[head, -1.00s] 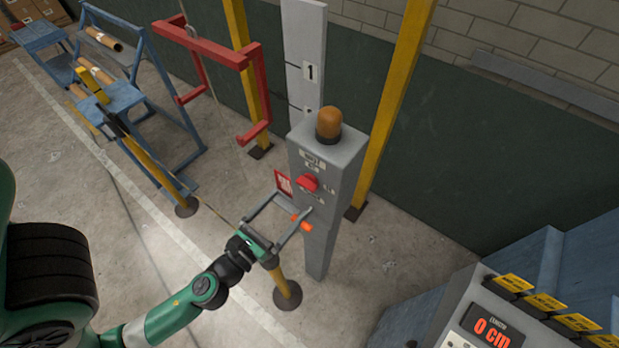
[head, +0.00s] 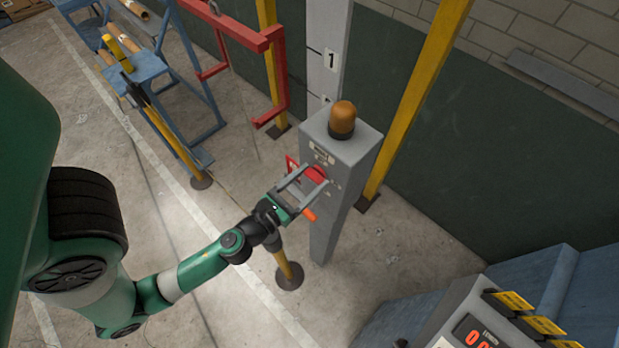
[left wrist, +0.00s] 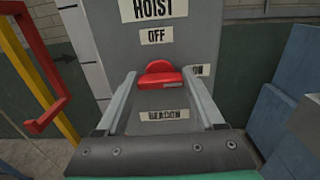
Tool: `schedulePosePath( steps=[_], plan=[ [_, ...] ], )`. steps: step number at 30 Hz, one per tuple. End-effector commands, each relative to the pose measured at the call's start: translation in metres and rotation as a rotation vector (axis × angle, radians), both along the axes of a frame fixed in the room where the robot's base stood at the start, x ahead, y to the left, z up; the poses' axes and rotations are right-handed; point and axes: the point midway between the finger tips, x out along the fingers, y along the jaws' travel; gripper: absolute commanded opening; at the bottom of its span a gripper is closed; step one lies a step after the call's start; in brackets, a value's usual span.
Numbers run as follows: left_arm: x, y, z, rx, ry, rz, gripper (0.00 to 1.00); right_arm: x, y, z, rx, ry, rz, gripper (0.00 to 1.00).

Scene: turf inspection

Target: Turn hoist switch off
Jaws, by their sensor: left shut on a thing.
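The hoist switch (head: 317,173) is a red rotary handle on the front of a grey control post (head: 340,190). In the left wrist view the red switch (left wrist: 160,76) lies roughly crosswise, below the OFF label (left wrist: 156,36) and left of the partly hidden ON label (left wrist: 200,70). My left gripper (head: 311,178) reaches the post's front, and its two fingers are shut on the handle from either side. In the left wrist view the gripper (left wrist: 160,80) frames the handle. My right gripper is not in view.
An amber beacon (head: 343,119) tops the post. A yellow pole (head: 418,95) stands behind it. A red frame (head: 240,42) hangs to the left. A barrier post (head: 288,270) stands below my gripper. A grey console (head: 470,315) is at the lower right.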

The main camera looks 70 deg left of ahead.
Motion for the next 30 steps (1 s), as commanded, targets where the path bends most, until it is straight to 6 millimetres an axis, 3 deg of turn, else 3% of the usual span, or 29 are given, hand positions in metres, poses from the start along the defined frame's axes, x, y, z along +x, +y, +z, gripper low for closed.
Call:
schedulePosePath(
  steps=[1,4,5,17,30],
  plan=[
    [0.0000,0.0000,0.0001,0.000,0.000,0.000,0.33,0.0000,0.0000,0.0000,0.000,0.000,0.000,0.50],
    [-0.0001,0.0000,0.0002,0.000,0.000,0.000,0.15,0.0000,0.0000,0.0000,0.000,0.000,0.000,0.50],
    [-0.0001,0.0000,0.0002,0.000,0.000,0.000,0.14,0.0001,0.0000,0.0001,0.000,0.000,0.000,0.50],
    [-0.0004,0.0005,0.0000,-0.068,-0.039,0.001,0.14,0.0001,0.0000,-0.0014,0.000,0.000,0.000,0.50],
    [-0.0010,0.0018,-0.0008,-0.375,-0.211,0.001,0.14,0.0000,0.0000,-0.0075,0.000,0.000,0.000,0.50]
  ],
)
